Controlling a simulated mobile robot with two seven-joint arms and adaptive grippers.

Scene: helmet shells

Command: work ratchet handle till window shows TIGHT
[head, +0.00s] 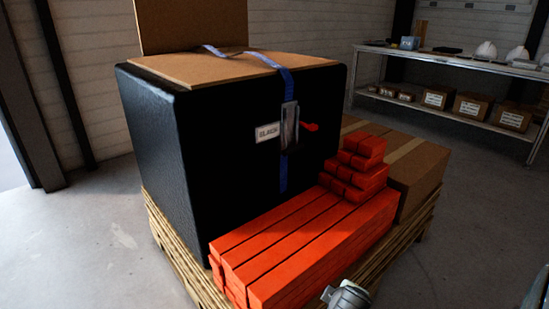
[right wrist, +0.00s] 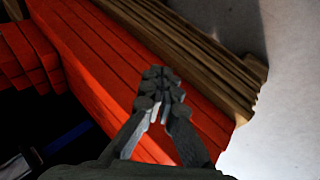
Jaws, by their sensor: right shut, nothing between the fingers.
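A black box (head: 160,125) stands on the pallet with a blue strap (head: 283,80) over its top and down its front. A dark ratchet (head: 290,125) sits on the strap, with a red handle (head: 311,127) sticking out to its right. A pale window (head: 267,132) left of the ratchet appears to read SLACK; its letters are small. My right gripper (right wrist: 160,85) is shut and empty in the right wrist view, above the orange beams and apart from the ratchet. A grey part of my right arm shows at the head view's bottom edge. My left gripper is out of view.
Long orange beams (head: 300,245) and a stack of short orange blocks (head: 356,165) lie in front of the box's right part. A cardboard carton (head: 420,172) is behind them on the wooden pallet (head: 180,260). A shelf (head: 450,62) stands back right. Floor around is clear.

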